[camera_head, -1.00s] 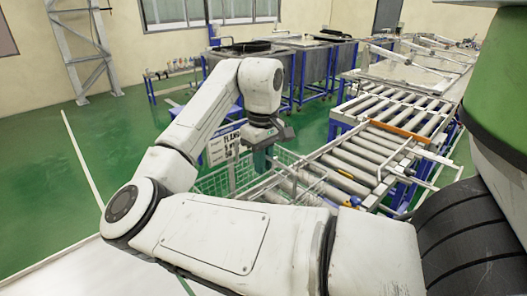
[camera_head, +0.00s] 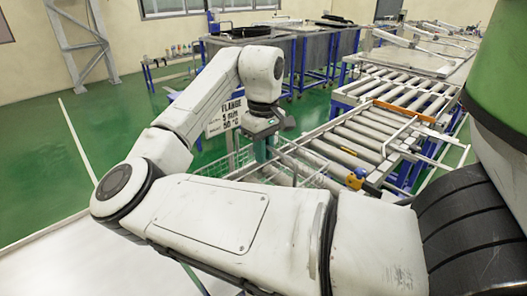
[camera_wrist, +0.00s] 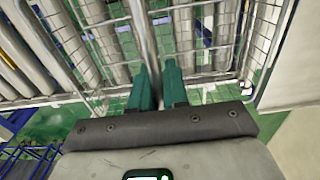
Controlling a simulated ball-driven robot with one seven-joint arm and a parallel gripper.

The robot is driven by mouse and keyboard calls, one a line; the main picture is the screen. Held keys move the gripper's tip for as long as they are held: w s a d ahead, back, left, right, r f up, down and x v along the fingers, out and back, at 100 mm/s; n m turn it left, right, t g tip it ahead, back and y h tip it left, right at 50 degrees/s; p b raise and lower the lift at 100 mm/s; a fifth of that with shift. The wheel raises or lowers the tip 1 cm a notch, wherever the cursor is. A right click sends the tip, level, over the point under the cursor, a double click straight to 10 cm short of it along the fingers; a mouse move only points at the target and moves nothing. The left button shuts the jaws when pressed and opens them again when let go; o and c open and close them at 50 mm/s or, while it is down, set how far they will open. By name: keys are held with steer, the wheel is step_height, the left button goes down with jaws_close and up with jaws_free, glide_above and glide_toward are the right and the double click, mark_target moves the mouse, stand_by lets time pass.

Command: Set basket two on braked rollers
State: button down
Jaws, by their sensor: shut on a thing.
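My gripper (camera_wrist: 157,95) points down with its two green fingers close together, shut on the metal bar of a wire basket (camera_wrist: 215,85). In the head view my gripper (camera_head: 262,148) is at the basket's far side. The mesh basket (camera_head: 237,168) is largely hidden behind my arm, and I cannot read a number on it. A roller conveyor (camera_head: 365,140) lies just right of the basket. In the wrist view rollers (camera_wrist: 15,65) show at the left. I cannot tell whether the basket rests on rollers or hangs.
Dark tanks (camera_head: 310,52) stand behind. Green floor at left is clear.

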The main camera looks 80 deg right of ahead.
steer(key=shift+f, duration=0.45)
stand_by(0.5)
steer(key=c, duration=1)
jaws_free()
steer(key=shift+c, duration=0.2)
step_height(320, 180, up, 11)
steer(key=shift+f+b, duration=0.1)
steer(key=shift+b, duration=0.25)
